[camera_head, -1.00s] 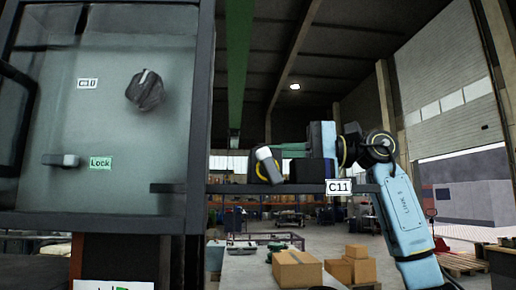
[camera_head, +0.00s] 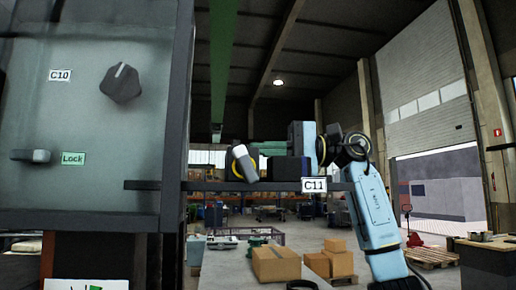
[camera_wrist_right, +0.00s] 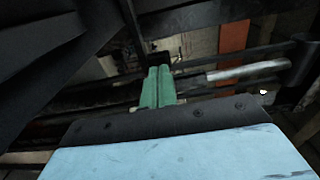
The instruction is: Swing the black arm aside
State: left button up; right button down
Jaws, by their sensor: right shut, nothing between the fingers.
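The black arm (camera_head: 235,186) is a thin dark horizontal bar tagged C11 (camera_head: 314,185). It reaches from in front of the frame of the glass panel out to the right in the head view. My right arm rises from the lower right, bends at a black joint and crosses the bar's right part. In the right wrist view my right gripper (camera_wrist_right: 160,72) shows two green fingers shut together and empty, among dark bars. I cannot tell whether they touch the black arm. My left gripper is in neither view.
A glassy panel tagged C10 (camera_head: 60,75) with a black knob (camera_head: 121,83), a lever (camera_head: 31,156) and a Lock label (camera_head: 73,158) fills the left. Cardboard boxes (camera_head: 276,265) stand low in the middle. A dark workbench (camera_head: 488,265) stands at the right.

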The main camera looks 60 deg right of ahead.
jog(key=v, duration=1.2)
jog(key=shift+s+p, duration=0.35)
jog(key=shift+p, duration=0.05)
jog(key=shift+w, duration=0.1)
